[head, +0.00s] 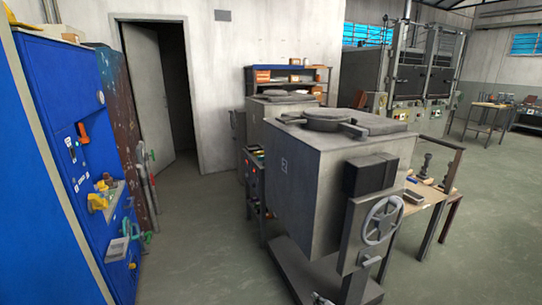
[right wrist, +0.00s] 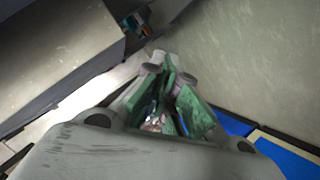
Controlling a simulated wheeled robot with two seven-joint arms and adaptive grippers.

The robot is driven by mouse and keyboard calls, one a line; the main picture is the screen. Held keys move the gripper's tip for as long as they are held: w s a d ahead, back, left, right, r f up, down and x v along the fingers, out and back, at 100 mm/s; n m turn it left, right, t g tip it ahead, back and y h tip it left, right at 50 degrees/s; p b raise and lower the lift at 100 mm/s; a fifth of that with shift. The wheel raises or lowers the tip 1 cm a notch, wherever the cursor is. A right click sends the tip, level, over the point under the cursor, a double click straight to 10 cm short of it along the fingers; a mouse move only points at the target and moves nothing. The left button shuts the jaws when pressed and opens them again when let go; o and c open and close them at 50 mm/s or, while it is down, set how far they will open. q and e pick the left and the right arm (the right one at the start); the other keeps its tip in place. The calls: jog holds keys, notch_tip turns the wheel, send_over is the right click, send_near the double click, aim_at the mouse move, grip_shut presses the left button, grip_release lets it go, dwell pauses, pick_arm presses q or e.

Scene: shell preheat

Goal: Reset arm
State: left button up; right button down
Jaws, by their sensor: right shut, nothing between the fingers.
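My right gripper shows in the right wrist view (right wrist: 168,72). Its green-padded fingers are shut with nothing held between them, and bare floor lies beyond them. In the head view only a small grey part at the bottom edge, below the furnace, may belong to it. My left gripper is in neither view.
A large grey box furnace (head: 310,165) with a handwheel (head: 382,220) stands at centre. A blue cabinet (head: 60,140) with tools is at the left. A wooden workbench (head: 425,200) is behind the furnace. The floor (head: 200,240) between cabinet and furnace is clear.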

jog(key=s+d+f+m+g+h, duration=0.1)
jog(key=s+d+f+m+g, duration=0.15)
jog(key=s+f, duration=0.95)
jog(key=s+d+f+m+g+h, duration=0.1)
jog(key=s+d+f+m+g, duration=0.2)
jog(key=s+f, duration=0.9)
jog(key=s+d+f+m+g, duration=0.1)
jog(key=s+d+f+g, duration=0.1)
jog(key=s, duration=1.6)
jog(key=s+d+f+m+g+h, duration=0.1)
jog(key=s+f, duration=0.5)
jog(key=s, duration=1.2)
jog(key=d+m+g, duration=0.1)
jog(key=d+g, duration=0.1)
jog(key=shift+d+g, duration=0.35)
jog(key=shift+d, duration=0.05)
jog(key=shift+w, duration=0.1)
